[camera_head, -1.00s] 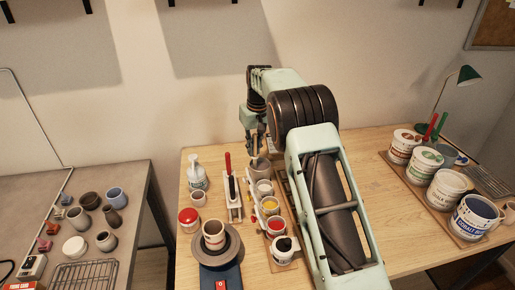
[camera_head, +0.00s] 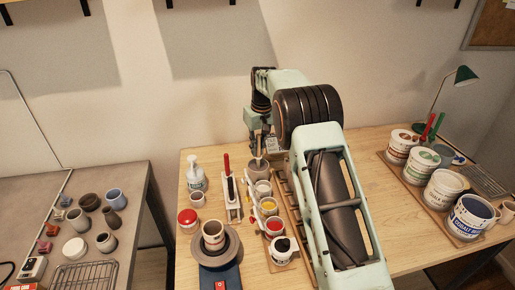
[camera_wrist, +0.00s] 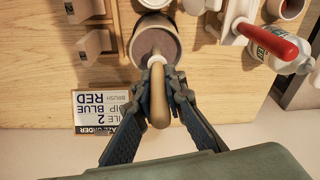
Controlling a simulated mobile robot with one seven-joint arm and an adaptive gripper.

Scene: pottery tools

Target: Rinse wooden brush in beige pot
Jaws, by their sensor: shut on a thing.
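My gripper (camera_wrist: 155,88) is shut on the wooden brush (camera_wrist: 158,105), around its tan handle. The brush's pale collar points toward the beige pot (camera_wrist: 177,63), and its head is over or inside the pot's opening. The bristles are hidden, so I cannot tell how deep they sit. In the head view the beige pot (camera_head: 257,169) stands at the back of the table, behind the row of glaze cups, with my gripper (camera_head: 259,148) directly above it.
Glaze cups (camera_head: 270,206) stand in front of the pot. A white stand with a red-handled tool (camera_head: 227,164) and a spray bottle (camera_head: 196,180) are to the left. A printed card (camera_wrist: 100,115) lies near my fingers. Large glaze buckets (camera_head: 444,187) stand far right.

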